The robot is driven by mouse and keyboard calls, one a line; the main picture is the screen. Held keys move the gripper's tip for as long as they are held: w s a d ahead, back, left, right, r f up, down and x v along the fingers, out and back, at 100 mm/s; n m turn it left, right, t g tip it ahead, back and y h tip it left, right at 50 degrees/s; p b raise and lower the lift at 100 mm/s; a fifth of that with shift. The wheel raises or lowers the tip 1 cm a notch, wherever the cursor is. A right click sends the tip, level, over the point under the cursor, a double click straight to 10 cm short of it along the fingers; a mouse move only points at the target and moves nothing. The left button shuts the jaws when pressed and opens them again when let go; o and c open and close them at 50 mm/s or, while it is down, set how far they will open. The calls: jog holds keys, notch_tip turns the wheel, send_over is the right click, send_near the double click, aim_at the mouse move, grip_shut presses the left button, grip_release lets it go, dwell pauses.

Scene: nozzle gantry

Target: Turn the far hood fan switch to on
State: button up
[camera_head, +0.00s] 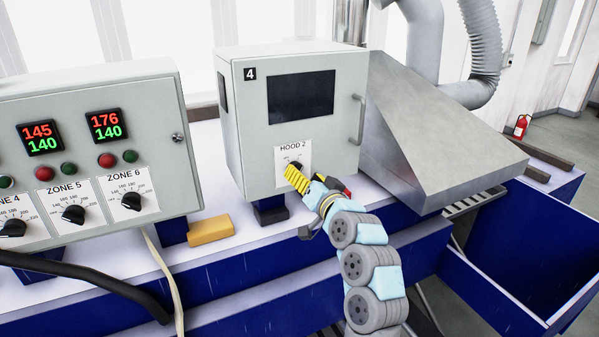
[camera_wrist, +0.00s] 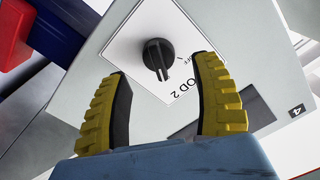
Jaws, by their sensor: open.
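The hood switch is a black rotary knob (camera_wrist: 158,55) on a white plate marked HOOD 2 (camera_head: 293,153), low on the front of the grey box with a 4 (camera_head: 250,73). In the wrist view the knob's pointer ridge runs toward the bottom of the picture, and part of a label reading OFF shows near it. My gripper (camera_wrist: 160,90) is open, its two yellow fingers spread on either side below the knob, with the knob ahead between them and nothing held. In the head view my gripper (camera_head: 297,180) covers most of the knob.
A grey panel with ZONE dials (camera_head: 130,201) and lit displays stands at left. A yellow block (camera_head: 210,229) lies on the bench in front. The box has a dark window (camera_head: 301,97) and a handle (camera_head: 358,119) at right. A sloped metal hood (camera_head: 440,130) stands right of it.

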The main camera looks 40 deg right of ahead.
jog(key=v, duration=0.8)
jog(key=shift+s, duration=0.2)
jog(key=shift+w+a, duration=0.1)
dwell(0.3)
